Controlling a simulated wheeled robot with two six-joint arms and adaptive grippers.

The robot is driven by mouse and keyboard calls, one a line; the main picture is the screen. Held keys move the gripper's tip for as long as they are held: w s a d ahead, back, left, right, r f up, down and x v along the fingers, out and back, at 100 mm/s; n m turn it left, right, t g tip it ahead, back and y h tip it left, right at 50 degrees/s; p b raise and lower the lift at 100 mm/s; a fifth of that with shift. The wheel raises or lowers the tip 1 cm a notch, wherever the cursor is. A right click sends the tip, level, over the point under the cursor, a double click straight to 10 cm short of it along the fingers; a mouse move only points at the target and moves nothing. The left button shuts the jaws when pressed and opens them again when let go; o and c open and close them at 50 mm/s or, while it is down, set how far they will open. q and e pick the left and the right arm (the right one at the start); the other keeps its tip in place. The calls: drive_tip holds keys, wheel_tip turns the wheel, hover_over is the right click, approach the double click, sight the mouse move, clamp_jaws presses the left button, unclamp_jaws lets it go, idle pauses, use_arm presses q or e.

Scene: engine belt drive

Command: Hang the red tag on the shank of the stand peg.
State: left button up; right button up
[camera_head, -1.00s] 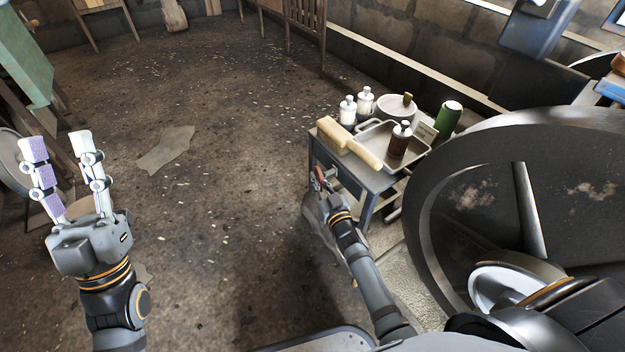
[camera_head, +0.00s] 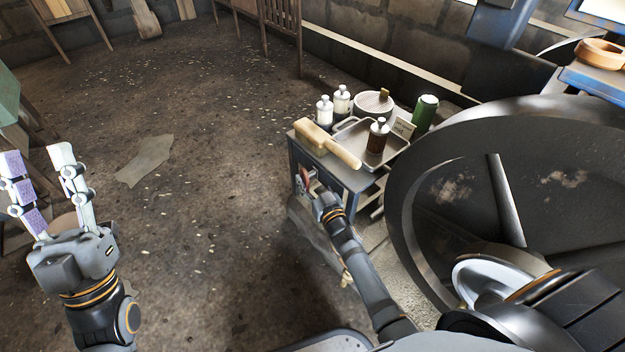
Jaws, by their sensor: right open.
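A small red piece (camera_head: 304,181), which looks like the red tag, shows against the left front side of the blue-grey stand (camera_head: 349,178). It is too small to tell whether it hangs on a peg, and I cannot make out the peg shank. My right gripper (camera_head: 315,196) is open just below and to the right of the red piece. A small gap seems to lie between them, but contact is hard to judge. My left gripper (camera_head: 42,172) is open and empty, with its fingers raised, far to the left over the floor.
A large dark wheel (camera_head: 455,190) stands close on the right. The floor at left is mostly clear.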

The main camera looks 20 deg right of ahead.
drive_tip(key=shift+a, duration=0.15)
drive_tip(key=s+d, duration=0.1)
drive_tip(key=s, duration=1.1)
drive_tip(key=shift+d+f, duration=0.1)
